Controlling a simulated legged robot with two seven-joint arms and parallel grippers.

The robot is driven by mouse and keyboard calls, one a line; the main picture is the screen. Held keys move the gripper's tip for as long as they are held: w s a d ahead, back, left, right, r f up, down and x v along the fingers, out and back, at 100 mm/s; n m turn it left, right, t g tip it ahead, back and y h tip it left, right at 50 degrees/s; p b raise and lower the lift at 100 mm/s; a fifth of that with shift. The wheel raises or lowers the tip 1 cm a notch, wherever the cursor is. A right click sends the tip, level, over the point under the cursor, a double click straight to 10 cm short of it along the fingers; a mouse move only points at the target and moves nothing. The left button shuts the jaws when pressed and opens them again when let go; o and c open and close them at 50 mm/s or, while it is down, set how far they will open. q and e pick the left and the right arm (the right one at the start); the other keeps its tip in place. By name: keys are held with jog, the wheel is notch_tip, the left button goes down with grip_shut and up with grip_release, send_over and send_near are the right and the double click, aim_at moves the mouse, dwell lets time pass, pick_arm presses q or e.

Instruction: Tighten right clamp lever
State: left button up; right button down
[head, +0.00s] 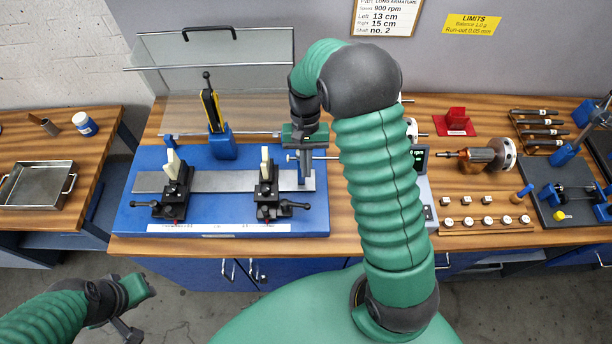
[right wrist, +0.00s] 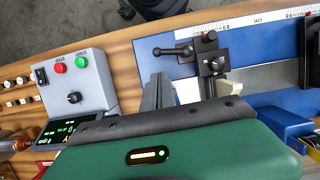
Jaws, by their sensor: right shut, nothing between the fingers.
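The blue balancing base (head: 230,222) carries a steel rail with two black supports. The right support (head: 268,190) has a cream upright piece and a black clamp lever (head: 292,205) pointing right. In the right wrist view the clamp lever (right wrist: 175,50) points left from its support (right wrist: 212,62). My right gripper (head: 303,178) is shut and empty, pointing down just right of the right support, behind the lever. Its grey fingers (right wrist: 158,92) show beside the lever, apart from it. My left gripper (head: 128,322) hangs low at the lower left, away from the bench; its jaws are unclear.
A clear guard (head: 215,60) stands raised behind the base. A control box (right wrist: 75,80) with red and green buttons stands right of the base, partly behind my right arm. A rotor (head: 482,156) lies further right. A metal tray (head: 38,185) sits on the left table.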

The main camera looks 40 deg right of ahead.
jog(key=p+x, duration=0.1)
jog(key=x, duration=0.7)
jog(key=shift+s+f+p, duration=0.15)
jog(key=shift+f+p, duration=0.2)
jog(key=shift+p, duration=0.05)
jog(key=shift+a, duration=0.1)
